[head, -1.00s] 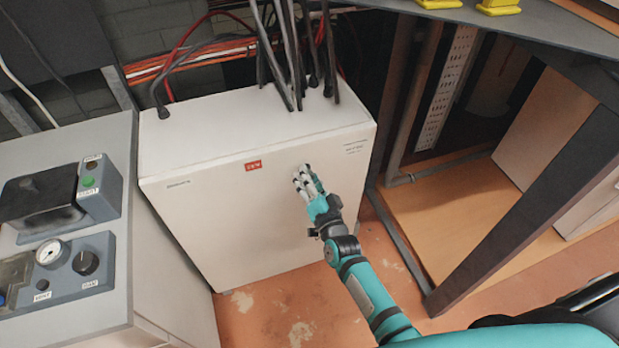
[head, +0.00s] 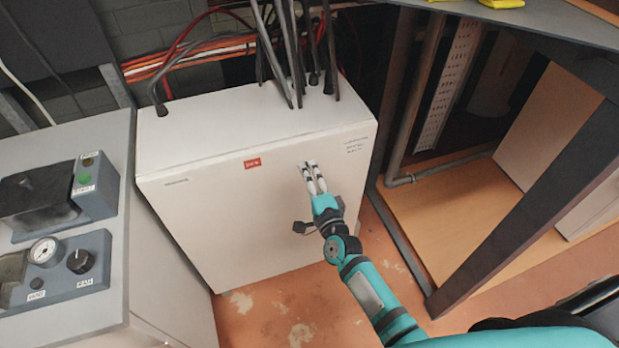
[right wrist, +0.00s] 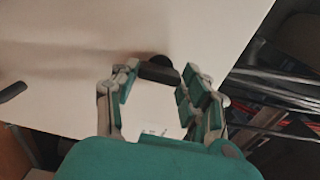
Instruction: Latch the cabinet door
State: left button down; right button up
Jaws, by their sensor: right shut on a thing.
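The cabinet is a white box whose closed-looking front door (head: 235,215) bears a small red label (head: 252,163). My right gripper (head: 311,168) is at the upper right of this door, with its fingertips against its face. In the right wrist view the gripper (right wrist: 160,78) has its two fingers on either side of a small dark latch knob (right wrist: 158,70) on the white door (right wrist: 75,50) and is shut on it. In the head view the fingers hide this knob. My left gripper is not in view.
A grey console (head: 60,170) with a gauge and knobs stands left of the cabinet. Dark cables (head: 290,50) rise from the cabinet top. A dark slanted table leg (head: 525,210) stands to the right. Another dark fitting (right wrist: 12,92) shows at the wrist view's left edge.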

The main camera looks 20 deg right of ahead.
jog(key=shift+m, duration=0.3)
jog(key=o, duration=1.2)
jog(key=shift+c, duration=0.2)
jog(key=s, duration=1.2)
jog(key=shift+d, duration=0.2)
